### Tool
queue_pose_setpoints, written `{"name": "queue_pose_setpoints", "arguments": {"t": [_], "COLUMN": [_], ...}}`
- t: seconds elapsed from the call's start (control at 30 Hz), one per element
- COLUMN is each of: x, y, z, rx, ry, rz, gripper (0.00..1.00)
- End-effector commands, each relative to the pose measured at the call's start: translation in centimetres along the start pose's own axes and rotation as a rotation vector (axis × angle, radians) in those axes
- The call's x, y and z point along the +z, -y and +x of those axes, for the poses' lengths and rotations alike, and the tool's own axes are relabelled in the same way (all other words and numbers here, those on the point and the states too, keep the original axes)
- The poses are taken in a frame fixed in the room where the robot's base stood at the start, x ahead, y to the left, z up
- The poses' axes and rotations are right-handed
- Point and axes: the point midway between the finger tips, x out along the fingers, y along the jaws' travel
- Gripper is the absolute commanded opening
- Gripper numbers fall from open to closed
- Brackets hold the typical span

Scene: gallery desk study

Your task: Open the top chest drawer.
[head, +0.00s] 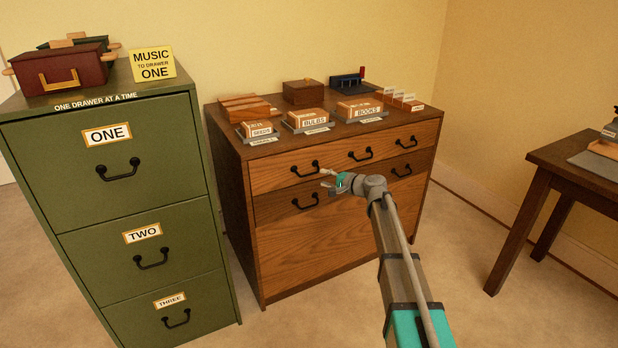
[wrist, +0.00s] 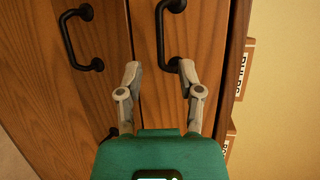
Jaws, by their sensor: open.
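The wooden chest (head: 340,245) stands in the middle of the head view. Its top drawer (head: 280,177) looks shut and carries several black bar handles. My gripper (head: 327,178) is in front of this drawer, close to its left handle (head: 305,168). In the wrist view the picture is turned sideways, and the top drawer (wrist: 205,42) is the right-hand panel. My gripper (wrist: 159,70) is open there, and the near end of the top drawer's handle (wrist: 162,35) shows between its fingertips. Whether a finger touches the handle, I cannot tell. A second-drawer handle (wrist: 68,40) lies to the left.
A green filing cabinet (head: 135,225) stands close on the chest's left. Labelled boxes, such as the bulbs box (head: 310,120), stand along the chest's top. A dark wooden table (head: 575,165) is at the right. The floor (head: 480,310) between chest and table is clear.

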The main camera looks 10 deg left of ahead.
Motion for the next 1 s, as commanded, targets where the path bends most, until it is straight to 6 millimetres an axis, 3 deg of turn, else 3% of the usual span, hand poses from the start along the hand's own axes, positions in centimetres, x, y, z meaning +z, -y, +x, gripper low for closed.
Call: {"name": "queue_pose_setpoints", "arguments": {"t": [0.2, 0.43, 0.97, 1.0], "x": [-0.2, -0.1, -0.1, -0.1], "y": [-0.1, -0.1, 0.0, 0.0], "z": [3.6, 6.2, 7.2, 7.2], "rx": [0.000, 0.000, 0.000, 0.000], "ry": [0.001, 0.000, -0.001, -0.001], "rz": [0.001, 0.000, 0.000, 0.000], "gripper": [0.48, 0.48, 0.48, 0.40]}}
